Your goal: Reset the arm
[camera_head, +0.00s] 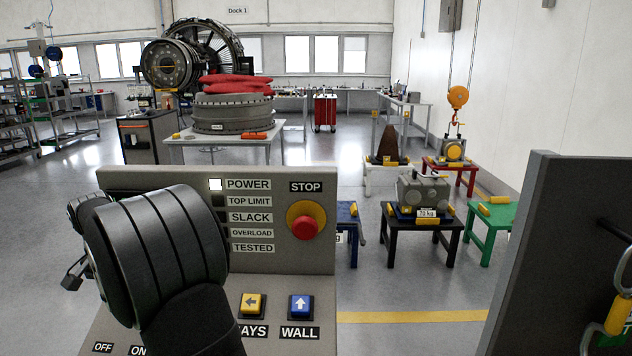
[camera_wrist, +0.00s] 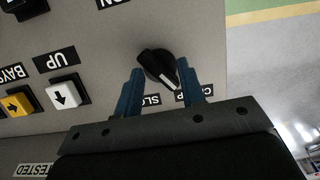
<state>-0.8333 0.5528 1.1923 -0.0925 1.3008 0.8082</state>
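In the wrist view my gripper (camera_wrist: 160,68) has its two blue fingers apart, one on each side of a black rotary knob (camera_wrist: 157,66) with a white pointer line. I see no clear contact between the fingers and the knob. The knob sits on a grey control panel (camera_wrist: 95,110), above partly covered labels that appear upside down. In the head view my dark arm bulks in front of the left part of the panel (camera_head: 140,178); the gripper and the knob are hidden there.
The panel carries a red stop button (camera_head: 305,222), a yellow arrow button (camera_head: 252,304), a blue arrow button (camera_head: 301,306) and a lit POWER lamp (camera_head: 215,184). A dark upright panel (camera_head: 550,240) stands at right. Small coloured tables with parts stand beyond, on open floor.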

